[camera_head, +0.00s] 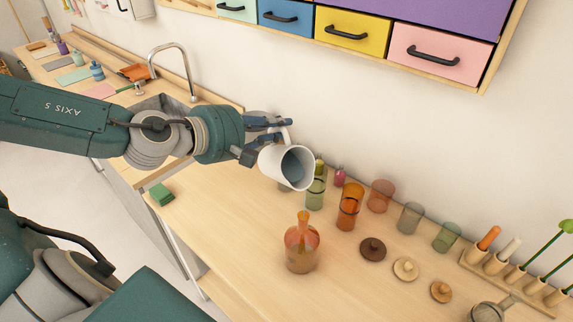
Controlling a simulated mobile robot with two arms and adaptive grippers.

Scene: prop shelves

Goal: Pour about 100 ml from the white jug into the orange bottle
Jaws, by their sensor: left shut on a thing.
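My left gripper (257,140) is shut on the white jug (272,169) by its handle side. It holds the jug up above the worktop, tilted, with its mouth facing right and toward the camera. Blue-grey liquid shows inside the jug. The orange bottle (299,251) stands upright on the worktop, below and slightly right of the jug and apart from it. Its neck is narrow and its body is see-through. No stream of liquid shows between jug and bottle. My right gripper is not in view.
Green (315,194) and orange (349,208) glasses stand close right of the jug. More tinted glasses line the wall, with round lids (405,269) in front. A wooden rack (515,281) is at right. A green block (161,194) lies near the left edge. Worktop left of the bottle is clear.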

